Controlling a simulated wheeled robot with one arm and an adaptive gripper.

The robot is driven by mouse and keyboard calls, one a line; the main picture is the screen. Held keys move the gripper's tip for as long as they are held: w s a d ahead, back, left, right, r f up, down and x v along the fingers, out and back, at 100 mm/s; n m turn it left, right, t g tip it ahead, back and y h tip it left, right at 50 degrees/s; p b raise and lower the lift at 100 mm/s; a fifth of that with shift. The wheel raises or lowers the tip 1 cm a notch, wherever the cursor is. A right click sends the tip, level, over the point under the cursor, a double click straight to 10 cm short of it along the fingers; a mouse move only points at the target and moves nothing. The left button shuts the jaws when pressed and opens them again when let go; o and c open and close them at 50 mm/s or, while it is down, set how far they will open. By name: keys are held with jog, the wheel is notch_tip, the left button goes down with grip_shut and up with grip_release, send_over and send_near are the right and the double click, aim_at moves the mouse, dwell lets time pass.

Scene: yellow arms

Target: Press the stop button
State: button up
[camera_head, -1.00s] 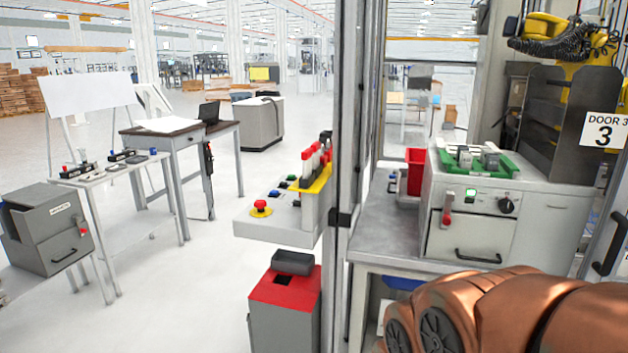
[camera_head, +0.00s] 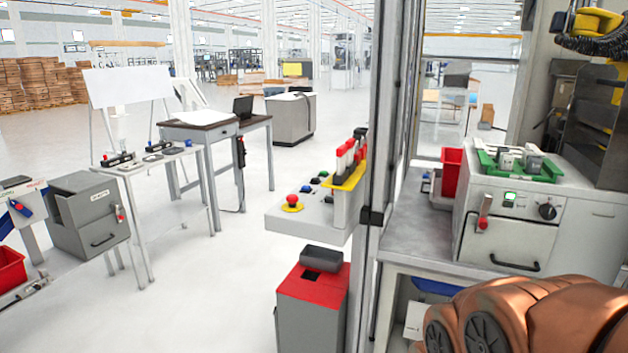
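A red mushroom-shaped stop button (camera_head: 292,200) on a yellow ring sits at the front left of a light grey control panel (camera_head: 300,221). The panel is fixed to the left side of a dark metal post. Blue, green and black buttons (camera_head: 316,187) sit behind the red one. A yellow holder (camera_head: 346,180) with red, white and black upright pieces stands at the panel's right end. An orange-brown link of my arm fills the lower right corner. My gripper is out of view.
A red-topped grey bin (camera_head: 312,285) stands under the panel. The post (camera_head: 375,240) divides the panel from a grey workbench (camera_head: 415,237) and a machine (camera_head: 508,240) on the right. A table with controls (camera_head: 160,160) is at left. Floor between table and bin is clear.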

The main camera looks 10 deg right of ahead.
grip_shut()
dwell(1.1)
